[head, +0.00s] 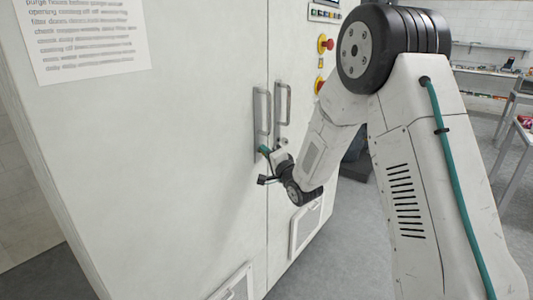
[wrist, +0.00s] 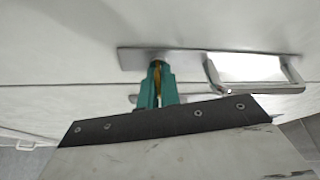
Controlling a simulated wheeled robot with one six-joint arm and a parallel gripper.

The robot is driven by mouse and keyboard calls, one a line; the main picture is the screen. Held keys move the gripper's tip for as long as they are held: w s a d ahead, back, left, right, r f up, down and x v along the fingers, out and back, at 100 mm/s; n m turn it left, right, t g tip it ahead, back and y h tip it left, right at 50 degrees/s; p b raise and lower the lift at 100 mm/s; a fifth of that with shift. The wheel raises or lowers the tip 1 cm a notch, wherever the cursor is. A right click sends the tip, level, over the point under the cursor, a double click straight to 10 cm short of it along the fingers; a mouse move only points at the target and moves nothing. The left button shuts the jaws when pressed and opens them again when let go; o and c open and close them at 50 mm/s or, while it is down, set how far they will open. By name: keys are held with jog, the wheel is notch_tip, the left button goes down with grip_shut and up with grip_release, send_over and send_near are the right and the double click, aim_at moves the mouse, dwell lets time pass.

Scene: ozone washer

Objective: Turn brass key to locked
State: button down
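The brass key (wrist: 157,72) shows in the wrist view as a thin yellow-brown sliver between the teal fingers of my gripper (wrist: 157,68). The fingers are close together on either side of it, at the metal lock plate (wrist: 130,58) on the cabinet door. My gripper appears shut on the key. In the head view my gripper (head: 265,150) is at the door, just below the left door handle (head: 262,112), and the key is hidden there. The key's turn angle and any lock marking cannot be made out.
A second upright handle (head: 282,103) stands right of the door seam. The near handle juts out beside the lock plate in the wrist view (wrist: 255,82). Red and yellow knobs (head: 325,44) are higher up. A printed notice (head: 85,42) hangs at upper left.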

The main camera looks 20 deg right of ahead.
jog(key=n+y, duration=0.1)
jog(key=n, duration=0.3)
jog(key=shift+f+t, duration=0.1)
jog(key=shift+t, duration=0.3)
jog(key=n+y, duration=0.2)
jog(key=n, duration=0.2)
jog(key=shift+n, duration=0.4)
jog(key=n+y, duration=0.2)
jog(key=n, duration=0.3)
jog(key=shift+y, duration=0.4)
jog(key=shift+n+g+y, duration=0.6)
jog(key=shift+n+y, duration=0.4)
jog(key=shift+n, duration=1.6)
jog(key=c, duration=1.6)
grip_release()
jog(key=v, duration=0.7)
jog(key=shift+s+d+f, duration=0.15)
jog(key=shift+s+d, duration=0.05)
jog(key=shift+d, duration=0.15)
